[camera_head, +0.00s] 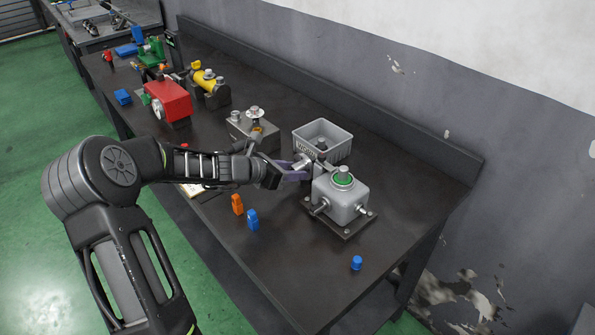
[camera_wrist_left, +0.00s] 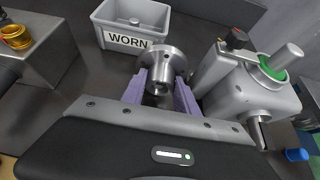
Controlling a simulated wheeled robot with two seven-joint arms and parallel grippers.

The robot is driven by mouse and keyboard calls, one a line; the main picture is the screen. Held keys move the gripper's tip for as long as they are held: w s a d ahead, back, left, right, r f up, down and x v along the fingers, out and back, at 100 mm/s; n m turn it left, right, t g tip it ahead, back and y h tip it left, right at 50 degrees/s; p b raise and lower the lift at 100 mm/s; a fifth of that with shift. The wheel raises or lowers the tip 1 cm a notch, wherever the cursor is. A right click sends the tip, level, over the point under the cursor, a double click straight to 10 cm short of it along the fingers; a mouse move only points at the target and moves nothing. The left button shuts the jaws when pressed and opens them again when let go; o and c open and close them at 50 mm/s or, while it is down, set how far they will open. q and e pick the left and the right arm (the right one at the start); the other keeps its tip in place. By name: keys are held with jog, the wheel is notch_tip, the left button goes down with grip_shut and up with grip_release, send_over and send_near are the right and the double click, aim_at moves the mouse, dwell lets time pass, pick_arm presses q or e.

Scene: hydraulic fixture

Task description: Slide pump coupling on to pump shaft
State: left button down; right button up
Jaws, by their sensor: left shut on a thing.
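The pump coupling (camera_wrist_left: 164,62) is a shiny metal ring-shaped part with a flange and a bore. My left gripper (camera_wrist_left: 160,90) is shut on it, with a purple finger on each side. In the head view my left gripper (camera_head: 297,172) is at the upper left of the grey pump (camera_head: 341,195), and the coupling is partly hidden there. The pump also shows in the wrist view (camera_wrist_left: 250,90), to the right of the coupling and apart from it. Metal stubs project from the pump's sides; I cannot tell which is the pump shaft. My right gripper is out of view.
A grey bin marked WORN (camera_wrist_left: 128,41) stands behind the coupling. A blue part (camera_head: 356,263) stands in front of the pump. Orange (camera_head: 238,204) and blue (camera_head: 252,219) pieces stand near the bench's front edge. A red machine (camera_head: 168,101) is further left.

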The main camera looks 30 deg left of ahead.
pick_arm(q)
jog(key=shift+s+a+f, duration=0.1)
jog(key=shift+s+a, duration=0.15)
jog(key=shift+s, duration=0.45)
jog(key=shift+s+a+r, duration=0.1)
jog(key=shift+s+a, duration=0.1)
jog(key=shift+s, duration=0.5)
jog(key=shift+s+a+f, duration=0.1)
jog(key=shift+s+a, duration=0.15)
jog(key=shift+s, duration=0.45)
jog(key=c, duration=1.6)
grip_release()
grip_shut()
